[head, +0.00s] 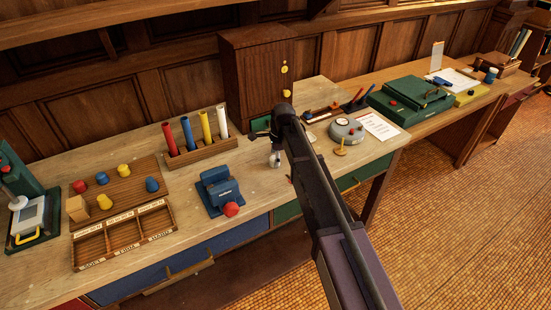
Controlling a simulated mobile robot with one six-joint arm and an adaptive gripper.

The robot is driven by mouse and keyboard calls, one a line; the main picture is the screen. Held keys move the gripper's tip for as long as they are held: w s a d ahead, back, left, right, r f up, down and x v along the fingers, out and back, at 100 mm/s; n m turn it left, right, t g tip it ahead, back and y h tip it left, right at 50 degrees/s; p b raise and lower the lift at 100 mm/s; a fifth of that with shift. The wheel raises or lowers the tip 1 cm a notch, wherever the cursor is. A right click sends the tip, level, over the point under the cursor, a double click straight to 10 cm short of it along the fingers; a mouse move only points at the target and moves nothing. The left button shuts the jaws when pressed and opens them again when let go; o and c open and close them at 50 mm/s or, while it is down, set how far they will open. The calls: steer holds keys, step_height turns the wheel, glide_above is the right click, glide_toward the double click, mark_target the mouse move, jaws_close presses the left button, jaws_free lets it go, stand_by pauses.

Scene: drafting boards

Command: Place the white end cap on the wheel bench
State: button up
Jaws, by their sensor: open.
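My gripper (268,143) hangs at the end of my dark arm, over the middle of the near bench (255,185). It is small here and partly hidden by the arm. A small pale piece shows at its lower end; I cannot tell whether it is part of the gripper or a separate thing on the bench. I cannot make out a white end cap for sure. Several coloured knob-like pieces, including a blue one (152,184) and a yellow one (124,170), sit on a wooden board at the left; none is white. I cannot tell which surface is the wheel bench.
A rack of coloured tubes (200,150), a blue device with a red knob (219,191), a compartment tray (124,235) and a grey round device (346,130) stand around my gripper. A wooden cabinet (258,72) stands behind. A green case (410,98) sits further right.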

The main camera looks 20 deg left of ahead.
step_height(320, 180, up, 12)
steer(key=d+p, duration=0.1)
steer(key=p, duration=1)
steer(key=shift+w+d+f, duration=0.25)
steer(key=shift+w+d, duration=0.05)
steer(key=shift+w, duration=0.1)
steer(key=shift+d, duration=0.1)
stand_by(0.4)
steer(key=s+d+n, duration=0.4)
steer(key=s+d, duration=0.2)
steer(key=d, duration=0.8)
steer(key=s+d+n+h, duration=0.1)
steer(key=s+d+n, duration=0.3)
steer(key=d, duration=1)
steer(key=s+d+n, duration=0.4)
steer(key=s+d, duration=0.3)
steer(key=d, duration=0.7)
steer(key=shift+s+t+h, duration=0.3)
steer(key=shift+s+t, duration=0.05)
steer(key=shift+t, duration=0.05)
steer(key=shift+f, duration=0.1)
steer(key=c, duration=0.6)
